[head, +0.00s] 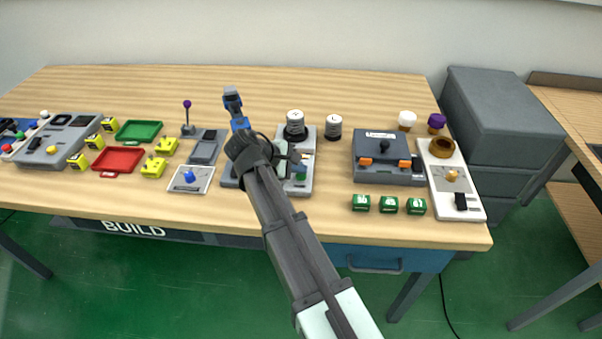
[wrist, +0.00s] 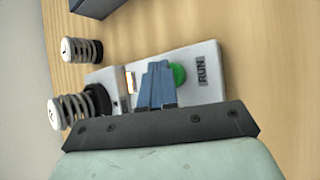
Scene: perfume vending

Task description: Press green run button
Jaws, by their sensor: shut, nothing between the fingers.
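The green run button (wrist: 179,75) sits on a light grey panel marked RUN (wrist: 201,72) in the wrist view. In the head view the green button (head: 301,176) shows at the front end of that panel, partly hard to make out beside my arm. My gripper (wrist: 156,68) has blue fingers held together with nothing between them. In the wrist view the fingertips appear just left of the button and cover part of its edge. I cannot tell whether they touch it. In the head view my gripper (head: 299,159) is over the panel, behind the button.
Two spring-coiled posts, one on the panel (head: 295,122) and one beside it (head: 333,127), stand behind. A dark grey box with orange tabs (head: 388,158) is to the right. Green blocks (head: 388,205) lie in front of it. Red (head: 118,160) and green (head: 139,131) trays are left.

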